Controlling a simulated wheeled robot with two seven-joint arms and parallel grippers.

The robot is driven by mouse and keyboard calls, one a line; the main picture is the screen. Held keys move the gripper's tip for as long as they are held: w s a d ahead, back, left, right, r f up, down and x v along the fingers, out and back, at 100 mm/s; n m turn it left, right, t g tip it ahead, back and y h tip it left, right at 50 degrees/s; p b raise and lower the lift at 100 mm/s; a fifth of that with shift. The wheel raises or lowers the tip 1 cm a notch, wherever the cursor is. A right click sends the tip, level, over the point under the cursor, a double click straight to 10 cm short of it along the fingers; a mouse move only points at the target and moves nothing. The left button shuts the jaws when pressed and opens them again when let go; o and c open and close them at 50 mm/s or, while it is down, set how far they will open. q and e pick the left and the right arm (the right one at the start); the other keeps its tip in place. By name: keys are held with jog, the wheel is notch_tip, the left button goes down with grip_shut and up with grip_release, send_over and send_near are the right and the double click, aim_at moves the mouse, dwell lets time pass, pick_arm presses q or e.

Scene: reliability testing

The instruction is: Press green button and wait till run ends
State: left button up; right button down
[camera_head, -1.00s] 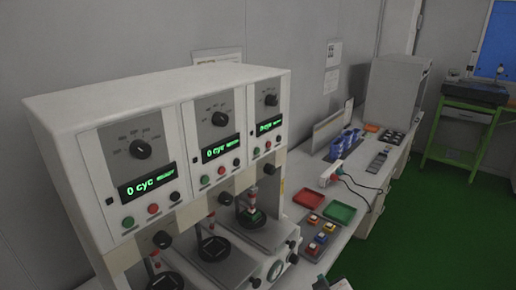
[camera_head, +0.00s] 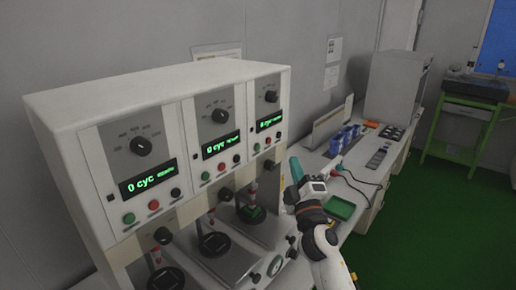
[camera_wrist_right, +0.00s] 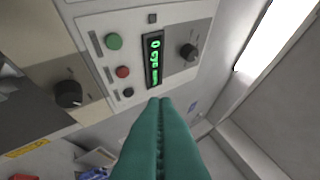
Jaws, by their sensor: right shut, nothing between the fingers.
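A white test machine (camera_head: 60,105) has three panels, each with a green-lit display, a dial and a row of green, red and black buttons. Green buttons show on the left panel (camera_head: 129,219), middle panel (camera_head: 205,176) and right panel (camera_head: 256,147). The left and middle displays read "0 cyc"; the right one is too small to read surely. My right gripper (camera_head: 294,166), with green fingers, is shut and empty, right of the machine and apart from it. In the right wrist view, its fingertips (camera_wrist_right: 160,101) sit below a display (camera_wrist_right: 154,60); a green button (camera_wrist_right: 113,41) is up and left. My left gripper is not in view.
My right arm stands over the bench, where a green tray (camera_head: 341,208), blue items (camera_head: 345,138) and a cable (camera_head: 362,180) lie. A grey cabinet (camera_head: 395,85) stands behind.

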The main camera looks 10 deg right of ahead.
aim_at(257, 147)
jog(key=w+a+b, duration=0.4)
jog(key=w+a, duration=0.1)
jog(key=w, duration=0.2)
jog(key=shift+a, duration=0.2)
dwell(0.4)
jog(key=shift+b, duration=0.3)
dwell(1.5)
jog(key=shift+w+a+b, duration=0.3)
jog(key=shift+w, duration=0.05)
